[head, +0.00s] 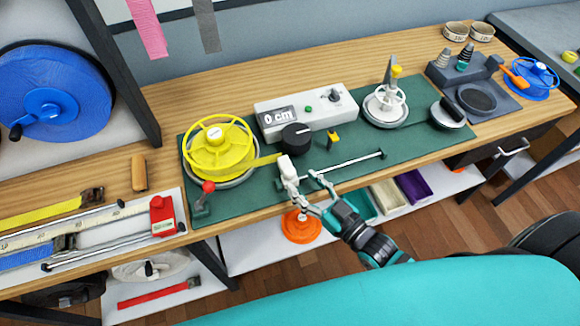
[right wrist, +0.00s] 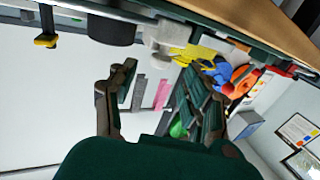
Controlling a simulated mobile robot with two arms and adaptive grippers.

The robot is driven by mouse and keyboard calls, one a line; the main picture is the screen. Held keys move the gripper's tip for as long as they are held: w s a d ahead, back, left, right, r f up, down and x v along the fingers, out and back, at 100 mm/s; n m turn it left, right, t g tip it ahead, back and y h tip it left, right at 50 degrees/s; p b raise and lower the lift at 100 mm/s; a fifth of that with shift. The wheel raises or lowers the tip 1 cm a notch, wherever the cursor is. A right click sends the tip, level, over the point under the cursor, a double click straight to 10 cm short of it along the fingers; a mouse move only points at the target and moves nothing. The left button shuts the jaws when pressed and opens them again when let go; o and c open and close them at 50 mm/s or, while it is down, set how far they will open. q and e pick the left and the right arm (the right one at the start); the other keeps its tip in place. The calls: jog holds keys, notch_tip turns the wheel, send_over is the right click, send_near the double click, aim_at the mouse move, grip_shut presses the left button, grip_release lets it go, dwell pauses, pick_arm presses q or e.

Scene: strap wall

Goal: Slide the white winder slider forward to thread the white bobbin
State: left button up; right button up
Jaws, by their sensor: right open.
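The white winder slider (head: 287,168) sits near the left end of a thin metal rail on the green base plate. A yellow strap runs toward it from the yellow spool (head: 215,147). The white bobbin (head: 385,107) stands upright on its round grey base at the right of the plate. My right gripper (head: 301,183) is open, its fingertips close to the slider's near side; I cannot tell whether they touch. In the right wrist view the fingers (right wrist: 163,88) are apart with nothing between them, and a pale block, likely the slider (right wrist: 166,36), is above them. My left gripper is out of view.
The grey counter box (head: 308,108) reads 0 cm, with a black knob (head: 296,138) in front. A yellow clip (head: 333,137) stands by the rail. A red-knobbed lever (head: 206,190) is at the plate's left. An orange spool (head: 301,226) is below the table edge.

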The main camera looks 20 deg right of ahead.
aim_at(294, 176)
jog(key=x, duration=0.6)
jog(key=shift+s+p, duration=0.1)
jog(key=shift+p, duration=0.25)
jog(key=c, duration=1)
grip_shut()
jog(key=shift+f, duration=0.15)
